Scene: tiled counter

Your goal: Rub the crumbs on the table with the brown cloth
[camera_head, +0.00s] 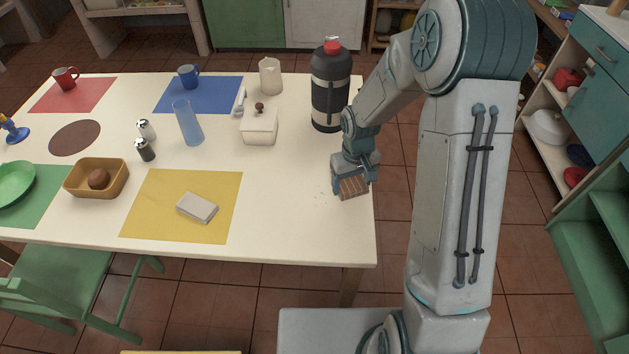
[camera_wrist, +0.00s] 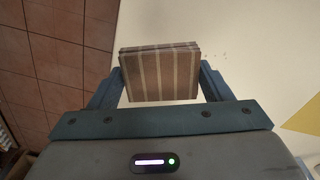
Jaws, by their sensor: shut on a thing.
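The brown cloth (camera_head: 354,187) is a folded, striped block at the right end of the white table (camera_head: 290,210). My gripper (camera_head: 352,181) points down and is shut on it. In the wrist view the cloth (camera_wrist: 160,73) sits between the two fingers of my gripper (camera_wrist: 160,85), with pale stripes running along it. The crumbs (camera_head: 321,195) are small specks on the tabletop just left of the cloth. A few specks also show past the cloth's upper right corner in the wrist view (camera_wrist: 222,55). I cannot tell whether the cloth touches the table.
A black flask (camera_head: 330,85) with a red top stands behind my gripper. A yellow placemat (camera_head: 150,215) holds a folded pale cloth (camera_head: 197,207) to the left. A white lidded box (camera_head: 259,128) stands farther back. The table's right edge is close to the cloth.

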